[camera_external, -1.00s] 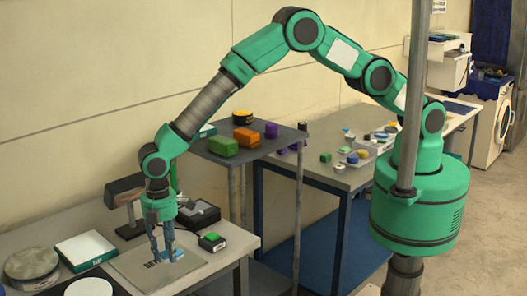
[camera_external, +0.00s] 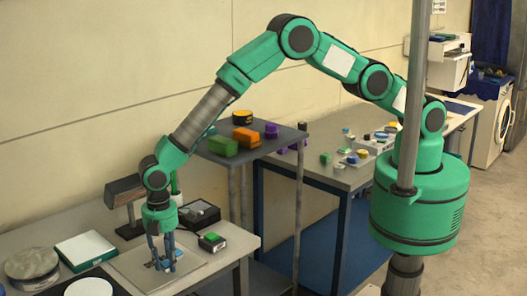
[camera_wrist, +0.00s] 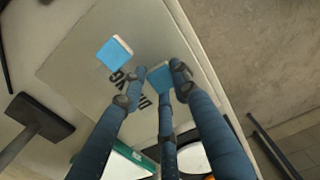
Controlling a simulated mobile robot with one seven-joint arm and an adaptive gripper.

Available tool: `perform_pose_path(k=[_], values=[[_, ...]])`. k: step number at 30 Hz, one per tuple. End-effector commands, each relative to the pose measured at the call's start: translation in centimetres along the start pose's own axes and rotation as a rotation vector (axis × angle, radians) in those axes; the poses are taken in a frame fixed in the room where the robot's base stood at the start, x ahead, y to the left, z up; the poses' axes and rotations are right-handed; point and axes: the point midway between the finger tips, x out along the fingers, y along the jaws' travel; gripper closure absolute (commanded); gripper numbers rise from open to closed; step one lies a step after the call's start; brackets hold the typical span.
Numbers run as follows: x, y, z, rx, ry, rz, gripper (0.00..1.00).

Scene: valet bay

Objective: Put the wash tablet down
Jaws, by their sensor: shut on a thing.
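My gripper (camera_external: 162,267) is low over a light grey plate (camera_external: 132,267) with dark print on the left table. In the wrist view its blue fingers (camera_wrist: 158,86) are shut around a blue wash tablet (camera_wrist: 160,74). Whether this tablet touches the plate is hard to tell, as the fingers partly hide it. A second blue tablet with a pale side (camera_wrist: 115,49) lies on the plate, apart from the fingers, to the left in the wrist view.
A white box with green edges (camera_external: 84,249) and a round tin (camera_external: 32,263) stand left of the plate. A dark stand (camera_external: 125,191) is behind it. A dark block with a green top (camera_external: 212,241) is to the right. Bare plate surrounds the tablets.

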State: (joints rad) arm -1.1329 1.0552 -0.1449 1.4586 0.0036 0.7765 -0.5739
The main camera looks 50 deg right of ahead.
Motion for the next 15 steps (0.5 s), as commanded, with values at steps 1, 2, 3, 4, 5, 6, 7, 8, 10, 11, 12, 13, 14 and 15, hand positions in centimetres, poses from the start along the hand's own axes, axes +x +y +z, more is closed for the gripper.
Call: perform_pose_path(k=[1, 2, 3, 4, 5, 6, 7, 8, 10, 11, 12, 13, 14, 15], values=[[-0.02, 0.0, 0.0, 0.0, 0.0, 0.0, 0.89], [-0.01, 0.0, 0.0, 0.0, 0.0, 0.0, 0.89], [-0.01, 0.0, 0.0, 0.0, 0.0, 0.0, 0.89], [-0.01, 0.0, 0.0, 0.0, 0.0, 0.0, 0.89], [0.01, 0.0, 0.01, 0.0, 0.0, 0.0, 0.89], [0.07, 0.0, 0.01, 0.0, 0.0, 0.0, 0.89], [0.14, 0.0, 0.01, 0.0, 0.0, 0.0, 0.89], [0.23, 0.0, 0.01, 0.0, 0.0, 0.0, 0.89], [0.37, -0.01, 0.02, 0.0, 0.0, 0.0, 0.69], [0.32, -0.01, 0.02, 0.0, 0.0, 0.0, 0.63], [0.3, -0.01, 0.02, 0.0, -0.001, 0.0, 0.55], [0.29, -0.01, 0.02, 0.0, 0.0, 0.0, 0.52], [0.29, -0.01, 0.02, 0.0, 0.0, 0.0, 0.52], [0.28, -0.01, 0.01, 0.0, 0.0, 0.0, 0.52]])
